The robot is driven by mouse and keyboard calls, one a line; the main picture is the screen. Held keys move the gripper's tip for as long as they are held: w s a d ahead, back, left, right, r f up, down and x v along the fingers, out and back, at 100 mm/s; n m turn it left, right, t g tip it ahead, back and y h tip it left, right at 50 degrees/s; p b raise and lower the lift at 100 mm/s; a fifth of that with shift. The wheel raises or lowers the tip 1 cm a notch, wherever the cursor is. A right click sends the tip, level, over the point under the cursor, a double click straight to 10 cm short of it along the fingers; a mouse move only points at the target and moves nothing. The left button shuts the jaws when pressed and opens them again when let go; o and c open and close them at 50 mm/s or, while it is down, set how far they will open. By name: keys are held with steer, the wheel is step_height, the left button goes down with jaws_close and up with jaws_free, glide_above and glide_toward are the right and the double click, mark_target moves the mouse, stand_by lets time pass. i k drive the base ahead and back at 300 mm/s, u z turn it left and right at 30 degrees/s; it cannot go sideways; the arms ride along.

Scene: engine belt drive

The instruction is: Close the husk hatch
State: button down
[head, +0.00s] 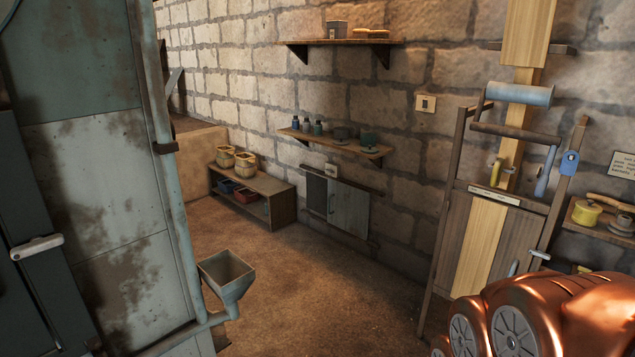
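A small hatch sits low in the far stone wall, below the lower wall shelf. Its grey panel (349,208) hangs under a dark horizontal rail (345,180) and has a small upright handle near its left edge. To the left of the panel is a dark rectangle (316,195), which looks like an uncovered opening. A small label (331,170) is fixed above; its text is too small to read, so I cannot confirm that this is the husk hatch. My gripper is not in view.
A low wooden bench (258,192) with baskets stands left of the hatch. A large rusty metal casing (95,190) fills the left side, with a funnel (227,275) beside it. A tall wooden frame (490,215) stands at right. The brown floor (320,285) between is clear.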

mark_target(348, 208)
steer(key=z, duration=0.05)
steer(key=i, duration=2.4)
steer(key=u, duration=0.3)
steer(key=i, duration=1.35)
steer(key=u, duration=0.1)
